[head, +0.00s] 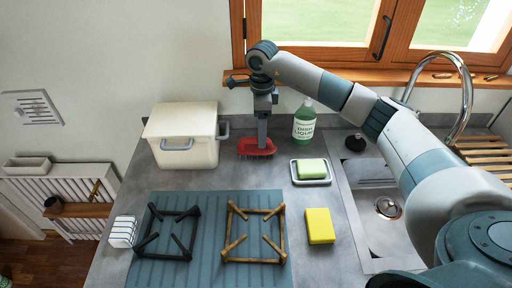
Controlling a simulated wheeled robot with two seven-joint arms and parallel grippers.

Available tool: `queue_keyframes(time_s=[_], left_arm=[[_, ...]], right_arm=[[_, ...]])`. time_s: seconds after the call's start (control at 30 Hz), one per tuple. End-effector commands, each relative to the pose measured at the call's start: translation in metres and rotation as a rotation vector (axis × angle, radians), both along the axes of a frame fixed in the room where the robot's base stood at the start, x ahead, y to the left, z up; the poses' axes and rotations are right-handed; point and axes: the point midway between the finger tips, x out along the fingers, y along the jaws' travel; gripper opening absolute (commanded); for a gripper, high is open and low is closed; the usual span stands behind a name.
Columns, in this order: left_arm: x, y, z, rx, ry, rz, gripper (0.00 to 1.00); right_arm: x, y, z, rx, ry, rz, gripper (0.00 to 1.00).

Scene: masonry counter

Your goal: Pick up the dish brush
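The dish brush (257,148) has a red body with dark bristles along its lower edge. It is at the back of the grey counter, between the cream bin and the green soap bottle. My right gripper (262,143) points straight down from above, and its grey fingers end at the top of the red brush. I see the fingers as one narrow column, so whether they are open or shut on the brush is unclear. I cannot tell if the brush rests on the counter. My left gripper is out of view.
A cream bin (188,130) stands left of the brush, and a dish liquid bottle (304,122) stands right. A green sponge (311,169) lies in a dish. Two pan supports (254,260) lie on a blue-grey mat, with a yellow sponge (320,225) beside it. The sink (371,222) is right.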

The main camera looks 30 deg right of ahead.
Motion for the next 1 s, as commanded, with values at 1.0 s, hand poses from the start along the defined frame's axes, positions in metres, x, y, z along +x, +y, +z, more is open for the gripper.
queue_keyframes(time_s=[1.0], left_arm=[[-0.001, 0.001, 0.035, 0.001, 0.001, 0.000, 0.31]], right_arm=[[0.003, 0.006, -0.051, 0.000, 0.000, 0.000, 0.65]])
